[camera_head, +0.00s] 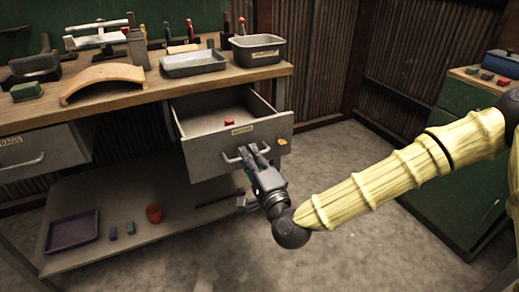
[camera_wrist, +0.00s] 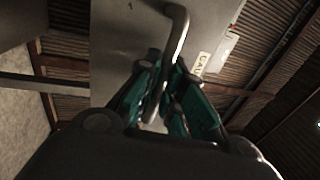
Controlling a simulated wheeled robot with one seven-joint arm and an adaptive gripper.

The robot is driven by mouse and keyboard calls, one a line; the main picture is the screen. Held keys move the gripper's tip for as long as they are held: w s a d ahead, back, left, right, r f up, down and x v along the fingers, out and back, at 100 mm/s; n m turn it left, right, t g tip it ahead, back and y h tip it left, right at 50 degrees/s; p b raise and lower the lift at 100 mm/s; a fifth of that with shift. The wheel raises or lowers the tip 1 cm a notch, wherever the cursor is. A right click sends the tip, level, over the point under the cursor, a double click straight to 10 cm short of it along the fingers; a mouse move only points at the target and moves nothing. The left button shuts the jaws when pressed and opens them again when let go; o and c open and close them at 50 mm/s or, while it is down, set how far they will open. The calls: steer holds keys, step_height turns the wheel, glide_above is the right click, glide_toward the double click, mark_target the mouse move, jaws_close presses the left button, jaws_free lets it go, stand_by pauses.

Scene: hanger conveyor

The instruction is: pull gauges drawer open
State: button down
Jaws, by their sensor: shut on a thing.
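The gauges drawer (camera_head: 205,153) is a grey metal drawer under the right side of the workbench. It stands part-way out, and a small red item (camera_head: 229,122) lies inside. Its front carries a pale label and a bar handle (camera_head: 232,159). In the wrist view the drawer front (camera_wrist: 125,45), the handle (camera_wrist: 178,40) and part of the label (camera_wrist: 201,63) show. My gripper (camera_head: 250,152) is shut on the handle. In the wrist view its teal fingers (camera_wrist: 163,85) close around the bar from both sides.
The wooden workbench (camera_head: 130,97) holds trays and tools above the drawer. Another drawer (camera_head: 40,158) with a handle is at left. A lower shelf (camera_head: 120,250) holds a purple tray and small items. A green cabinet (camera_head: 455,170) stands at right. Floor (camera_head: 335,170) in front is clear.

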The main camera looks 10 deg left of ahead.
steer(key=shift+s+d, duration=0.1)
steer(key=shift+s, duration=0.05)
steer(key=c, duration=1.5)
jaws_free()
steer(key=v, duration=1.2)
